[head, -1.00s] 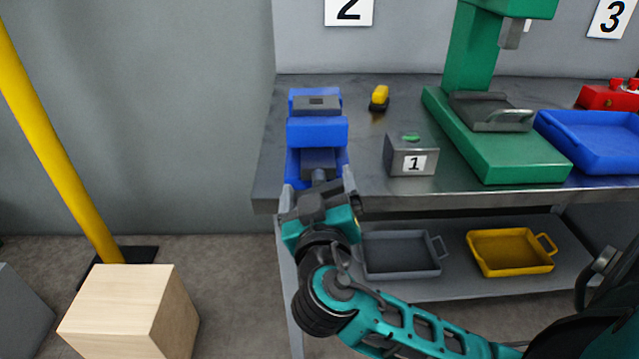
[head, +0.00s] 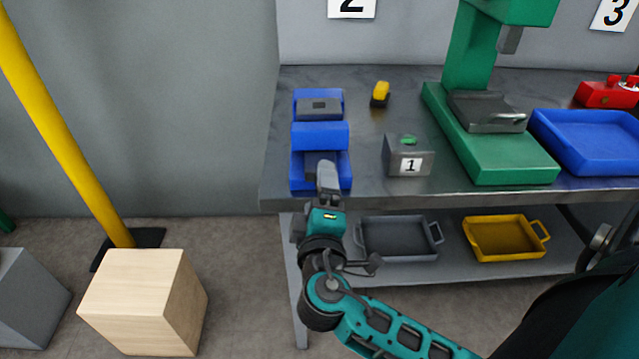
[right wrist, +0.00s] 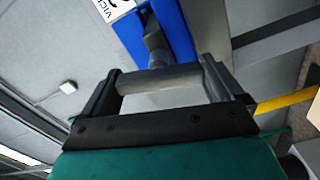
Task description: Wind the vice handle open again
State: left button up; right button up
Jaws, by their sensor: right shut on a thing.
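The blue vice (head: 320,135) is fixed at the left end of the workbench, its grey screw end facing me. My right gripper (head: 328,172) is in front of it, seen edge-on, and hides the handle in the head view. In the right wrist view my right gripper (right wrist: 160,80) is shut on the grey vice handle (right wrist: 158,79), which lies crosswise between the two fingers. The blue vice body (right wrist: 177,35) and its grey screw show beyond it. My left gripper is out of view.
On the workbench (head: 375,165) stand a grey block marked 1 (head: 409,160), a yellow-and-black item (head: 380,94), a green press (head: 500,155) and a blue tray (head: 590,150). Grey and yellow trays lie on the shelf below. A wooden block (head: 140,305) and yellow post (head: 60,130) stand left.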

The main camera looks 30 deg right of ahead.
jog(key=n+p, duration=0.2)
jog(key=n, duration=0.1)
jog(key=shift+r+n, duration=0.1)
jog(key=shift+n, duration=0.3)
jog(key=n, duration=0.3)
jog(key=shift+f+n+p, duration=0.2)
jog(key=shift+n+p, duration=0.1)
jog(key=shift+p, duration=0.1)
jog(key=n, duration=0.5)
jog(key=shift+d+f, duration=0.1)
jog(key=shift+n, duration=1.6)
jog(key=o, duration=0.7)
jog(key=shift+s+f, duration=0.1)
